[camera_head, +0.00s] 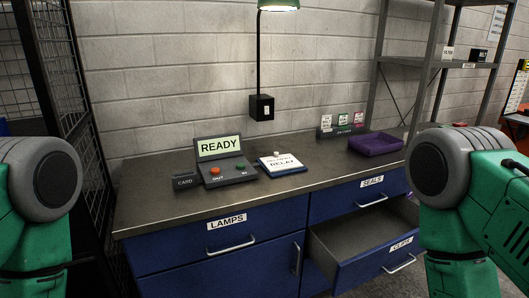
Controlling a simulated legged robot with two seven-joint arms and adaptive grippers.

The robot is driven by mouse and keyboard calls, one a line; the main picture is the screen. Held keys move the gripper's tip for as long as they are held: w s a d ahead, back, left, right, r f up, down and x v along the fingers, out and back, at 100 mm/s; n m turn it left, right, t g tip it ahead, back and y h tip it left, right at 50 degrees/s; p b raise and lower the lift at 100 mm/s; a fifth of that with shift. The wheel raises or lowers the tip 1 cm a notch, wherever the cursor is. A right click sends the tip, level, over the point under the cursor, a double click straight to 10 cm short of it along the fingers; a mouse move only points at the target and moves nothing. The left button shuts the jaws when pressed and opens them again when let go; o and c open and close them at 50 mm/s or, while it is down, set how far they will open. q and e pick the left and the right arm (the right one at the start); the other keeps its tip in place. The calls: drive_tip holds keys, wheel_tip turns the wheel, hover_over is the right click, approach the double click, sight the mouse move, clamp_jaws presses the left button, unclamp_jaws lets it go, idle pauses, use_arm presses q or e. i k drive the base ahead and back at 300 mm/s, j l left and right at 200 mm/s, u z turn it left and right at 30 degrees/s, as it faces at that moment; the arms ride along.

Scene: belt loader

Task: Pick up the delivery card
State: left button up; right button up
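A white card (281,161) with printed text, the lower word reading RELAY, lies on a blue block or tray on the counter, right of the READY console. The smaller upper line is hard to read. A small pale knob or clip shows at its back edge. Left of the console sits a dark block labelled CARD (184,182). My green and grey arm links show at the left and right edges of the view. Neither of my grippers is in view.
The console (226,171) has a red and a green button. A purple tray (376,143) and small labelled cards (341,123) stand farther right. The CLIPS drawer (376,262) is open below the counter (160,207). A lamp (279,5) hangs above.

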sight(277, 163)
drive_tip(key=i+l+u, duration=0.35)
drive_tip(key=l, duration=0.2)
drive_tip(key=i+l+u, duration=0.4)
drive_tip(key=l, duration=0.2)
drive_tip(key=l+u, duration=0.15)
drive_tip(key=l, duration=0.2)
drive_tip(key=i+l+u, duration=0.2)
drive_tip(key=l, duration=0.15)
drive_tip(key=k, duration=0.05)
